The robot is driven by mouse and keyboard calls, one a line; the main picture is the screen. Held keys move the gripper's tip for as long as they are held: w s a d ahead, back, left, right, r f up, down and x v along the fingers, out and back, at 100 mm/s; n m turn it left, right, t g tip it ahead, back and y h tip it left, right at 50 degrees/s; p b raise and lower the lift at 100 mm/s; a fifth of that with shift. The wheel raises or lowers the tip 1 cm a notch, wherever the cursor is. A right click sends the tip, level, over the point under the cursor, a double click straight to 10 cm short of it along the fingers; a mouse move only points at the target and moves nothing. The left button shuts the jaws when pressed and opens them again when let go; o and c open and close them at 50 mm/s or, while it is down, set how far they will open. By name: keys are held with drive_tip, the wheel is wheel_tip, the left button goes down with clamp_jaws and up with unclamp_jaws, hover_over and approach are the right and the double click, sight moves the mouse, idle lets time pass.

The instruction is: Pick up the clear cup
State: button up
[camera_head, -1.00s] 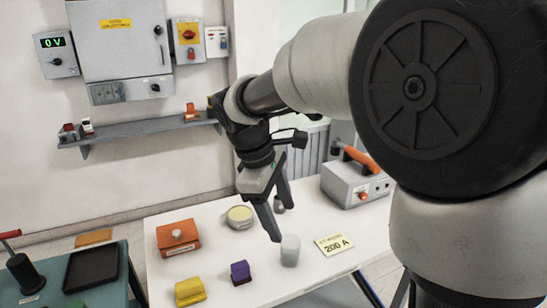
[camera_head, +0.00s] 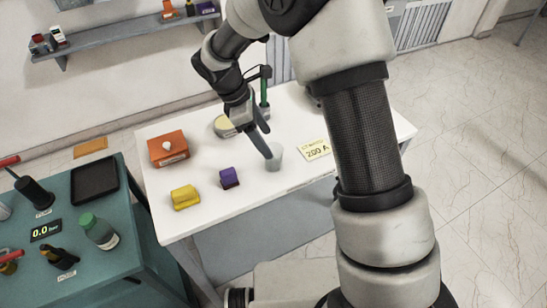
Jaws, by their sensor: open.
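The clear cup (camera_head: 274,160) stands upright on the white table (camera_head: 240,206), left of the yellow "200 A" card. It looks pale and translucent. My gripper (camera_head: 268,144) is open, pointing down and to the right, with its fingertips at the cup. One finger's tip overlaps the cup's left upper side in the picture. I cannot tell whether it touches the cup, or is inside or in front of it.
Near the cup are a purple block (camera_head: 229,178), a yellow block (camera_head: 185,197), an orange box (camera_head: 168,149), a round tin (camera_head: 223,127) and the card (camera_head: 314,149). A teal bench (camera_head: 78,262) with tools and a green-capped bottle (camera_head: 98,231) stands at left.

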sight(273, 150)
drive_tip(key=shift+p+x, duration=0.35)
drive_tip(key=shift+x, duration=2.75)
drive_tip(key=shift+d+r, duration=0.1)
drive_tip(key=c, duration=1.1)
